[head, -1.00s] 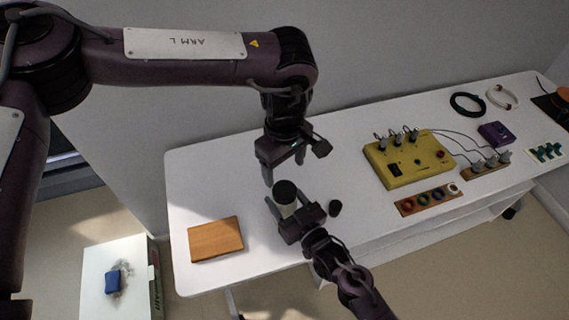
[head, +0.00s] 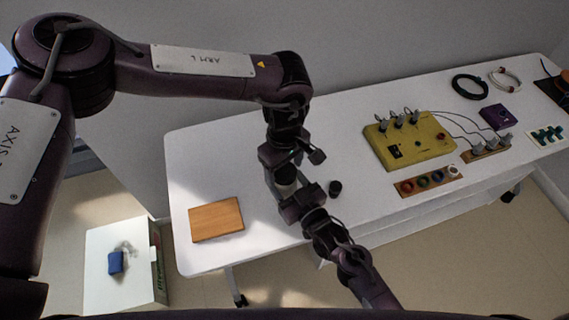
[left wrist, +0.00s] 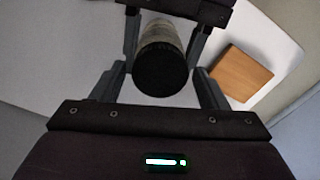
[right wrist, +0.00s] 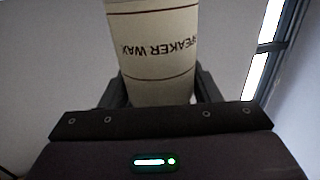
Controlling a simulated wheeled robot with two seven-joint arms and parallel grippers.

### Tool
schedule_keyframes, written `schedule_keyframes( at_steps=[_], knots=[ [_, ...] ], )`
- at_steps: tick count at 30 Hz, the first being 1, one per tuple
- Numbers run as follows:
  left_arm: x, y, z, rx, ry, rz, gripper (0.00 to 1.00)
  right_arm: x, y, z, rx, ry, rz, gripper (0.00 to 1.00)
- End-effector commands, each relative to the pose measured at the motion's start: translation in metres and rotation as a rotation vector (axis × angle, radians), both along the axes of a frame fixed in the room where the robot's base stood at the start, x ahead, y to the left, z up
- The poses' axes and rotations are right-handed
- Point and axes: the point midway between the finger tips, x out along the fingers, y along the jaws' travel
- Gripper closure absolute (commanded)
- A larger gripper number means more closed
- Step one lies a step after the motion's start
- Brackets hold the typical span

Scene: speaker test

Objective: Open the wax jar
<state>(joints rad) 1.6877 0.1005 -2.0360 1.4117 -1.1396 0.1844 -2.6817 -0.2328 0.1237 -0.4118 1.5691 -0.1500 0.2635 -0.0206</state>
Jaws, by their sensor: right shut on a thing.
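The wax jar (head: 287,187) is a pale cylinder with a dark lid (left wrist: 160,70). In the right wrist view the jar (right wrist: 155,50) shows an upside-down label, partly reading "SPEAKER WAX", and dark bands. My right gripper (head: 288,197) is shut around the jar's body from the front right. My left gripper (head: 283,175) points down just above the lid. In the left wrist view its fingers are spread at either side of the lid, with gaps between.
The table's front edge is close to the jar.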

Motion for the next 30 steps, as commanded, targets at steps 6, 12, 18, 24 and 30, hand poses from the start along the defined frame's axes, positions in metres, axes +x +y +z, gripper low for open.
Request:
schedule_keyframes(
  at_steps=[6,12,18,24,30],
  knots=[
    [0.0001,-0.0001,0.0005,0.0,0.0,0.0,0.61,0.0007,0.0001,0.0017,0.001,-0.004,0.0,1.0],
    [0.0001,-0.0001,0.0005,0.0,0.0,0.007,0.76,0.0007,0.0001,0.0018,0.001,-0.004,0.0,1.0],
    [-0.0005,-0.0006,0.0001,-0.002,0.002,0.272,0.76,0.0008,0.0001,0.0019,0.002,-0.005,0.0,1.0],
    [-0.0009,-0.0005,0.0003,-0.001,0.004,0.77,0.76,0.0006,0.0003,0.002,0.002,-0.005,0.0,1.0],
    [-0.0009,-0.0008,0.0006,0.0,0.005,1.266,0.76,0.0005,0.0005,0.0021,0.002,-0.005,0.0,1.0]
  ],
)
